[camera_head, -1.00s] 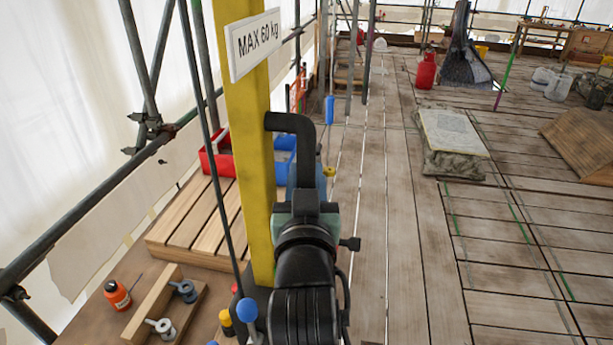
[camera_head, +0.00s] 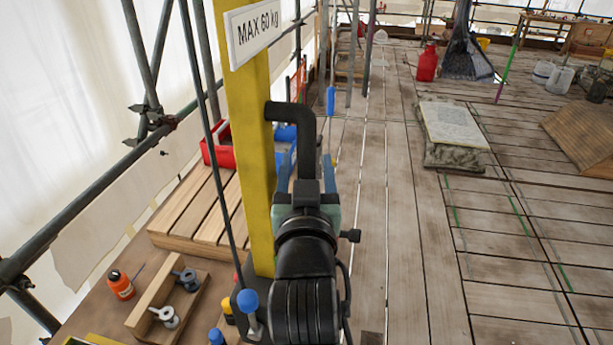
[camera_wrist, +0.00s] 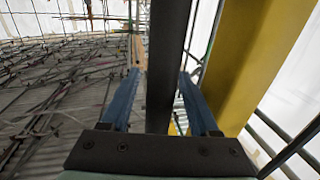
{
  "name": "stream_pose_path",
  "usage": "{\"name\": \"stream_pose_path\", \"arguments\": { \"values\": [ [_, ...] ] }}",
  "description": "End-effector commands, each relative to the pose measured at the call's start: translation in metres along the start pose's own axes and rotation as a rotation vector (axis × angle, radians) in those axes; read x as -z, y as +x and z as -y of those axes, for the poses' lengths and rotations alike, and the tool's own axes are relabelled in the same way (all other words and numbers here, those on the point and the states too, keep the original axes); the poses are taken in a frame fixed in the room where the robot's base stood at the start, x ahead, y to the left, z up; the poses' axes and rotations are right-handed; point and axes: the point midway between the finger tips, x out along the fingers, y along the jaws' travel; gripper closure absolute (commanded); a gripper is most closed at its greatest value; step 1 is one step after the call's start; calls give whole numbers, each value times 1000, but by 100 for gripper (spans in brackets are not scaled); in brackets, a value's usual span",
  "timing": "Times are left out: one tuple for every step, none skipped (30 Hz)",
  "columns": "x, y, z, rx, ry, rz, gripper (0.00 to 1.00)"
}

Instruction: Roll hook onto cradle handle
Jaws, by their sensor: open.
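A black bent bar (camera_head: 308,130) comes out of the yellow post (camera_head: 250,150) and turns down at a right angle. My gripper (camera_head: 306,174) is at the lower end of this bar, beside the post. In the wrist view, my gripper (camera_wrist: 159,78) is open, with one blue finger on each side of the black bar (camera_wrist: 162,60). Gaps show between the bar and both fingers near their tips. The yellow post (camera_wrist: 245,60) stands just right of the right finger. I cannot clearly make out a hook or a cradle in either view.
A dark upright cable (camera_head: 205,130) runs left of the post. A blue-knobbed lever (camera_head: 247,301) stands at its foot. A wooden rack with metal fittings (camera_head: 165,315) and an orange bottle (camera_head: 120,285) are on the bench.

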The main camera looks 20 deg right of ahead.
Motion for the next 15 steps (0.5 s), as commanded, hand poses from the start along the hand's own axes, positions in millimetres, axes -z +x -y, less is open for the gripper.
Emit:
{"name": "stream_pose_path", "arguments": {
  "values": [
    [-1,-2,0,0,0,0,38],
    [-1,-4,0,0,0,-1,38],
    [-2,-8,0,1,-1,-1,38],
    [-3,-11,0,1,-1,-1,38],
    [-3,-15,0,1,-1,-1,38],
    [-3,-21,0,1,-1,-2,38],
    [-4,-26,0,1,-1,-2,38],
    [-4,-31,0,1,-1,-1,38],
    [-4,-38,1,2,-1,-3,38],
    [-5,-44,1,2,-1,-1,38],
    [-4,-50,1,2,-1,-2,38],
    [-4,-58,1,2,0,-1,38],
    [-4,-64,1,2,-1,-2,38],
    [-4,-70,1,2,-1,-1,38],
    [-4,-78,0,2,0,-2,38]
  ]
}}
